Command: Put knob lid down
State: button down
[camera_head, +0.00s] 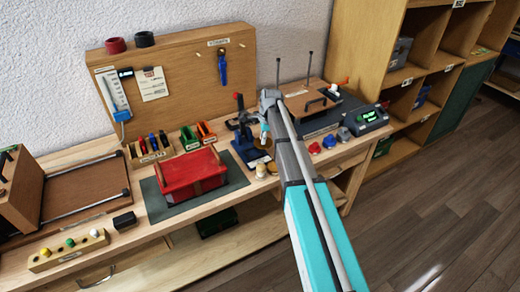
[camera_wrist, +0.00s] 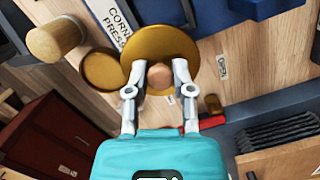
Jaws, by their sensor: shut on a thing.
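The knob lid (camera_wrist: 165,42) is a round, golden-brown disc with a small wooden knob (camera_wrist: 160,76) in its middle. In the wrist view my gripper (camera_wrist: 160,78) is shut on this knob, one grey finger on each side. The lid overlaps the edge of another golden-brown round piece (camera_wrist: 100,70) beside it; I cannot tell whether they touch. In the head view my gripper (camera_head: 265,132) is over the workbench, in front of a dark blue press stand, and the lid is mostly hidden there.
A wooden cylinder (camera_wrist: 55,40) stands near the lid in the wrist view. In the head view a red box (camera_head: 190,177) on a dark mat lies left of my gripper. Coloured knobs (camera_head: 330,142) and a grey device (camera_head: 365,120) are to the right.

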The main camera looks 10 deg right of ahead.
aim_at(262, 151)
jog(key=shift+w+f, duration=0.2)
jog(key=shift+f, duration=0.05)
jog(key=shift+w+f+b, duration=0.3)
jog(key=shift+f+b, duration=0.15)
jog(key=shift+b, duration=0.05)
jog(key=shift+w+f+b, duration=0.1)
jog(key=shift+f+b, duration=0.25)
jog(key=shift+b, duration=0.05)
jog(key=shift+f+b, duration=1.15)
jog(key=shift+f, duration=0.1)
jog(key=shift+c, duration=2.4)
grip_release()
jog(key=r+p, duration=0.4)
jog(key=d+r+p, duration=0.1)
jog(key=r+p, duration=0.7)
jog(key=shift+d, duration=0.35)
